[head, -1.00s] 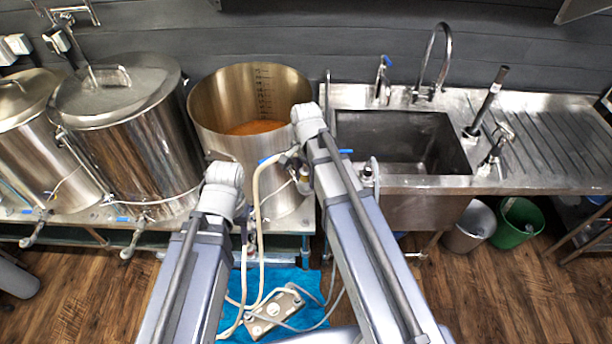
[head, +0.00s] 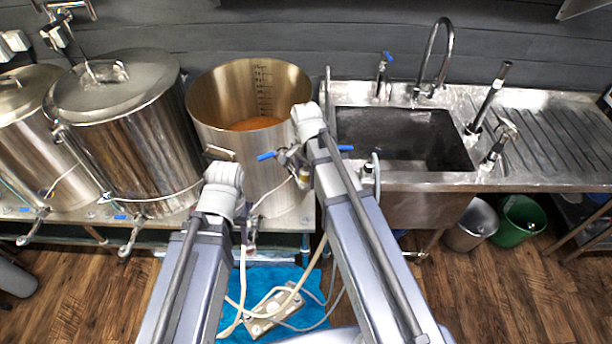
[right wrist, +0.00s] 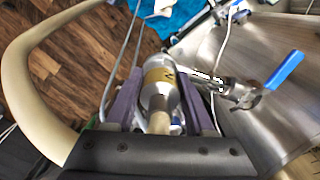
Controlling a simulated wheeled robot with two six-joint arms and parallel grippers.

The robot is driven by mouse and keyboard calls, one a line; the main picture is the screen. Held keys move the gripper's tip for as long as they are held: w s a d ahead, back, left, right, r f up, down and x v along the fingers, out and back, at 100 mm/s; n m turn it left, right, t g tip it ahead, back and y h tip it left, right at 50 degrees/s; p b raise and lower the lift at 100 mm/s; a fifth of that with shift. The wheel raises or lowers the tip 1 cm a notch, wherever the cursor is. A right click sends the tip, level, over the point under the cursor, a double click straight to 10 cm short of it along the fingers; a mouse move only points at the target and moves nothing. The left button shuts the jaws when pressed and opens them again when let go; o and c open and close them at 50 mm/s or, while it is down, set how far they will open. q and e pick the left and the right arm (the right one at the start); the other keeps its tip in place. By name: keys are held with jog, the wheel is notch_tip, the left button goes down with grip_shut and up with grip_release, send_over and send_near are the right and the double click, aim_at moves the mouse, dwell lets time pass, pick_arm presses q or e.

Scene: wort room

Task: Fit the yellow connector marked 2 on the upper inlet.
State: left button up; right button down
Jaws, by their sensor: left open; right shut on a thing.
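My right gripper (right wrist: 160,76) is shut on the silver connector (right wrist: 159,98), whose yellow band carries a dark mark, probably the 2. A cream hose loops away to the left in the right wrist view. The upper inlet (right wrist: 222,84), a metal valve with a blue handle (right wrist: 283,70), is just right of the connector; I cannot tell whether they touch. In the head view the right gripper (head: 303,178) is partly behind its arm, beside the open kettle (head: 222,135). My left gripper (head: 250,222) is low in front of that kettle, mostly hidden by its forearm.
Two lidded kettles (head: 130,140) stand to the left on the bench. A sink (head: 400,190) with taps is at the right. A blue mat (head: 300,275) on the floor holds a pale pump box (head: 272,303) and hoses. Grey and green bins stand below the sink.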

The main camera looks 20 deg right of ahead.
jog(key=shift+c, duration=0.9)
grip_release()
jog(key=shift+r, duration=0.1)
notch_tip(320, 180, up, 8)
jog(key=p, duration=0.8)
jog(key=shift+f, duration=0.2)
jog(key=shift+s+a+f, duration=0.15)
jog(key=s+a+f+n+h+b, duration=0.1)
jog(key=s+a+f+n+b, duration=0.9)
jog(key=s+n, duration=0.4)
jog(key=shift+f+n+b, duration=0.2)
jog(key=shift+n+b, duration=0.25)
jog(key=shift+n, duration=0.55)
